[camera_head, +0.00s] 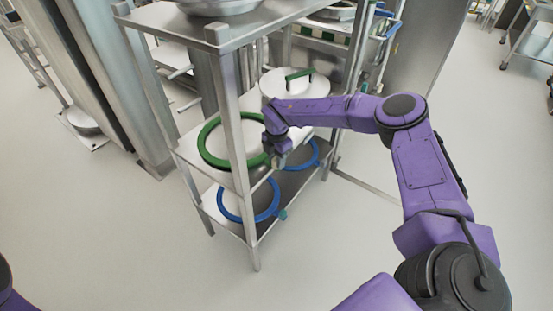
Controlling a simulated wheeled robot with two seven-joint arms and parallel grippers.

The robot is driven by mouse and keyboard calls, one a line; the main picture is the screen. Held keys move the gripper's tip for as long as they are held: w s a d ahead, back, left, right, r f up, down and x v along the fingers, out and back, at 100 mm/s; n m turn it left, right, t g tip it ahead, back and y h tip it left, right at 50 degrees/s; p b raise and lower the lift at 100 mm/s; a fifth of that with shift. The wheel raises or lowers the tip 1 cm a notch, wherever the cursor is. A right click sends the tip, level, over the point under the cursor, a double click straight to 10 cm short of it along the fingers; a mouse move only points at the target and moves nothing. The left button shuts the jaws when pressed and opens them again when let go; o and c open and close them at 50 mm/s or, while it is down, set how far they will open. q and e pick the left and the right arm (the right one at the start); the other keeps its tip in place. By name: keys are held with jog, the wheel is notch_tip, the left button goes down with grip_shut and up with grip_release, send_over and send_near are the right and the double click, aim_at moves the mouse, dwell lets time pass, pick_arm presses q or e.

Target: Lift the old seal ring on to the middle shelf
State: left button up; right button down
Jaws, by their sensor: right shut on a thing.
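A green seal ring (204,150) is at the middle shelf (186,151) of the metal rack, partly behind the rack's front post. My right gripper (277,161) is at the ring's right side and is shut on it. The fingertips are small, and the grip itself is partly hidden. I cannot tell whether the ring rests fully on the shelf. Only a bit of my left arm shows at the lower left corner; its gripper is out of view.
Blue rings lie on the bottom shelf, one at the front (232,217) and one behind (314,158). A round lidded pot (290,83) with a green handle stands on the middle shelf. A metal bowl (220,5) is on the top shelf. The floor in front is clear.

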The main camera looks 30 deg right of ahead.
jog(key=shift+f, duration=0.15)
dwell(0.4)
jog(key=c, duration=0.7)
grip_release()
notch_tip(320, 180, up, 11)
jog(key=shift+s+f+b, duration=0.1)
jog(key=shift+f+b, duration=0.1)
jog(key=shift+b, duration=1.05)
